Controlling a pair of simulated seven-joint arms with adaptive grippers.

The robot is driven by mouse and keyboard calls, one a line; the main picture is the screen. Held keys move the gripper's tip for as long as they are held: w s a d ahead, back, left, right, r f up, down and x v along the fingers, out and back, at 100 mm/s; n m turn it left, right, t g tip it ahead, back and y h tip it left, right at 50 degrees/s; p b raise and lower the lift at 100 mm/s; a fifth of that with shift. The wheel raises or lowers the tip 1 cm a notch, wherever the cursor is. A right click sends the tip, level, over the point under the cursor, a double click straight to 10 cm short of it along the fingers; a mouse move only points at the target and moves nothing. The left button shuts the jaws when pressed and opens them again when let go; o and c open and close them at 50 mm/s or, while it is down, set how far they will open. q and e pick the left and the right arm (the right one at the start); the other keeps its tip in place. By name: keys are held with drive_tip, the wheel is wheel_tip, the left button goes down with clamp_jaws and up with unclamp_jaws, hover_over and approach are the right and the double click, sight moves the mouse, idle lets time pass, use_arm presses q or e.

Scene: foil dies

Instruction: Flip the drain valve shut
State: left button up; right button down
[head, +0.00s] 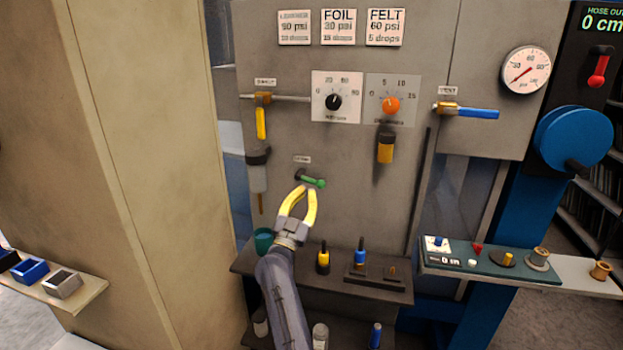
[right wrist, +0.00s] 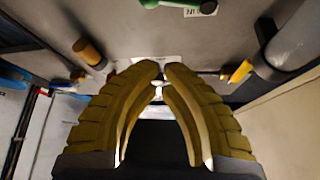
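Three lever valves show on the grey panel in the head view, and their small labels are too blurred to read surely, so I cannot tell which is the drain valve. A green lever (head: 314,182) lies nearly level on a dark pivot; it also shows at the top of the right wrist view (right wrist: 172,3). A yellow lever (head: 261,123) hangs down at upper left. A blue lever (head: 478,113) points right. My right gripper (head: 306,190) has its yellow fingertips nearly together just below the green lever, with nothing seen between them; contact cannot be told. My left gripper is out of view.
A clear filter bowl (head: 258,178) hangs left of the gripper, and an amber bowl (head: 385,148) hangs to the right. A dark shelf (head: 300,277) with small bottles juts out below. A blue wheel (head: 573,138) stands at the far right.

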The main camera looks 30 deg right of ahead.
idle(0.3)
drive_tip(key=x, duration=1)
drive_tip(key=shift+w+f, duration=0.3)
drive_tip(key=shift+f, duration=0.7)
drive_tip(key=shift+w+f, duration=0.3)
drive_tip(key=shift+f, duration=0.65)
drive_tip(key=shift+d+f+g, duration=0.1)
drive_tip(key=shift+g, duration=0.2)
